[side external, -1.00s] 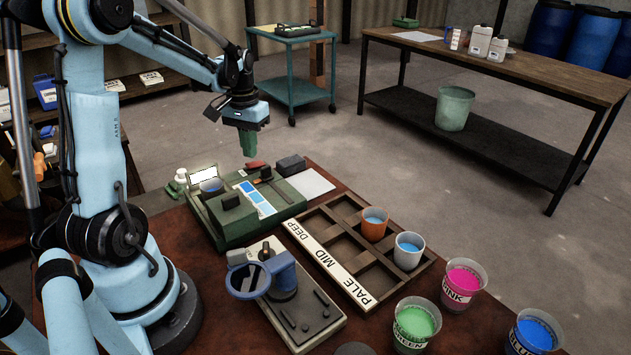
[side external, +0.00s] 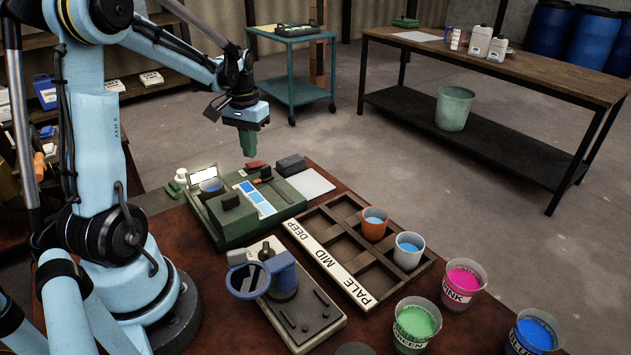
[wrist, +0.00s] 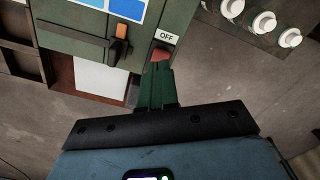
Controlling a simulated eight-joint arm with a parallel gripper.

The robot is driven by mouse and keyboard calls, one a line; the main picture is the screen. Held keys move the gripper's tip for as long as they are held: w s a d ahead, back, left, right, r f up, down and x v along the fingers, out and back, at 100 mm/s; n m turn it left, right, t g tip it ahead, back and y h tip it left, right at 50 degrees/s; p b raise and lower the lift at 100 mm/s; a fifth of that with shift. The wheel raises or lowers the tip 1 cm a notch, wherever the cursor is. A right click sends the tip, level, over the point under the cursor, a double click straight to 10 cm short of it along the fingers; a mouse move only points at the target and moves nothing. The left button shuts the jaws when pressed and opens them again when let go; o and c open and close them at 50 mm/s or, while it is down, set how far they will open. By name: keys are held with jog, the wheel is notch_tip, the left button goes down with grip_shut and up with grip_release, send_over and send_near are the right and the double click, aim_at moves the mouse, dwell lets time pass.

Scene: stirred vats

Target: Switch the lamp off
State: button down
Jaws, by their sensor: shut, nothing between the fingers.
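The green station (side external: 225,225) stands on the table's far left part. Its small white lamp panel (side external: 202,175) looks bright, above a cup of blue. A red switch (side external: 254,165) sits at the station's back edge. In the wrist view the red switch (wrist: 161,54) lies beside an OFF label (wrist: 167,38). My gripper (side external: 249,154) points down just above the switch, with its green fingers shut and empty. In the wrist view the fingertips (wrist: 159,70) overlap the lower part of the switch. I cannot tell whether they touch it.
A dark block (side external: 291,165) and a white sheet (side external: 312,184) lie nearby. Paint tubs stand at the front right.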

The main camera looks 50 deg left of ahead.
aim_at(253, 165)
jog(key=shift+f, duration=1.2)
dwell(0.8)
jog(key=shift+r, duration=3.5)
jog(key=shift+d+r, duration=0.1)
jog(key=shift+d, duration=0.15)
jog(key=s+d+r+m+t, duration=0.1)
jog(key=d+m+t, duration=0.5)
jog(key=d, duration=1.7)
jog(key=shift+s+d+r+t, duration=0.2)
jog(key=shift+s+d+t, duration=0.1)
jog(key=shift+s+t, duration=0.35)
jog(key=shift+a, duration=0.1)
